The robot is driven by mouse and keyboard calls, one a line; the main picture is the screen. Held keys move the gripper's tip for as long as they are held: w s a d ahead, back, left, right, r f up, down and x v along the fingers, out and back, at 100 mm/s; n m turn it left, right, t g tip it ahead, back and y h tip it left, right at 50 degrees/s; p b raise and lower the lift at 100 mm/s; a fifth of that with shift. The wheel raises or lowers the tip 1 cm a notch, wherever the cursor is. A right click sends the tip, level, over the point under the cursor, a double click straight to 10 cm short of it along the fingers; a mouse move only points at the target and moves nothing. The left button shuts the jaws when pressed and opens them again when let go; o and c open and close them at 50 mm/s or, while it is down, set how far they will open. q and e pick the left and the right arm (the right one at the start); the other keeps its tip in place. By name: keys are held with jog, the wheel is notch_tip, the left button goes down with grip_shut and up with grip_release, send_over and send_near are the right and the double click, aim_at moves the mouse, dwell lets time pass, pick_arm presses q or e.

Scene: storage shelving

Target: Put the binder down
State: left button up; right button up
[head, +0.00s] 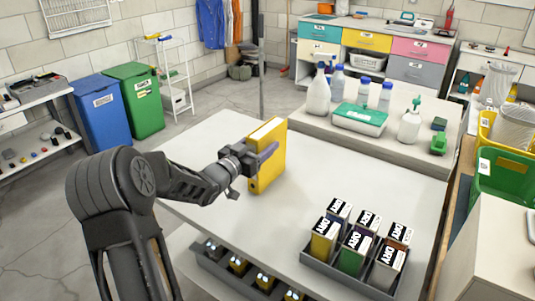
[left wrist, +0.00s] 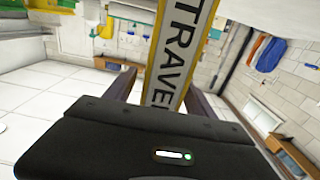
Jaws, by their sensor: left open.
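A yellow binder (head: 267,158) stands upright on the white table (head: 215,215), near its left side. In the left wrist view the binder's spine (left wrist: 178,55) reads "TRAVEL" and lies between my two fingers. My left gripper (head: 256,160) is at the binder, with a finger along its near side. The left wrist view shows the fingers (left wrist: 165,90) open, one on each side of the spine, with a gap visible. The binder's base appears to rest on the tabletop. My right gripper is not in view.
A dark tray (head: 342,278) with several boxes marked "DRY" stands at the table's front right. A raised grey shelf (head: 400,150) behind holds bottles and a teal-lidded box (head: 360,118). The tabletop right of the binder is clear.

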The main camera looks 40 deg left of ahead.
pick_arm(q)
jog(key=shift+w, duration=1.05)
jog(key=shift+c, duration=0.5)
grip_shut()
